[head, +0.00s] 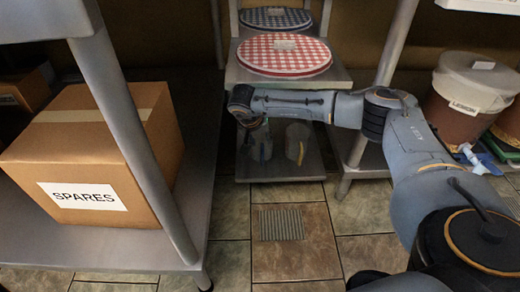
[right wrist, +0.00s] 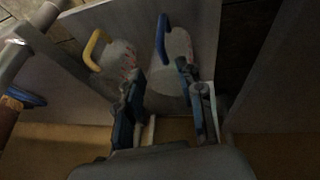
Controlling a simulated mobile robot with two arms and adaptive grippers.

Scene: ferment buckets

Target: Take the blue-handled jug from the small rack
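The small rack (head: 275,172) stands at the middle back in the head view, with two clear jugs on its lower shelf. The blue-handled jug (head: 262,146) is the left one there, partly behind my right gripper (head: 252,126). In the right wrist view the blue-handled jug (right wrist: 178,68) lies just ahead of the fingertips, its blue handle pointing away. My right gripper (right wrist: 158,88) is open there, fingers apart and empty; whether it touches the jug I cannot tell. The yellow-handled jug (right wrist: 118,60) is beside it on the left. My left gripper is not in view.
A red-checked round lid (head: 284,55) lies on the shelf above the jugs. A SPARES box (head: 95,150) sits on the left shelf unit with a metal post (head: 125,120). A LEMON bucket (head: 468,95) stands at the right. Tiled floor (head: 295,240) is clear in front.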

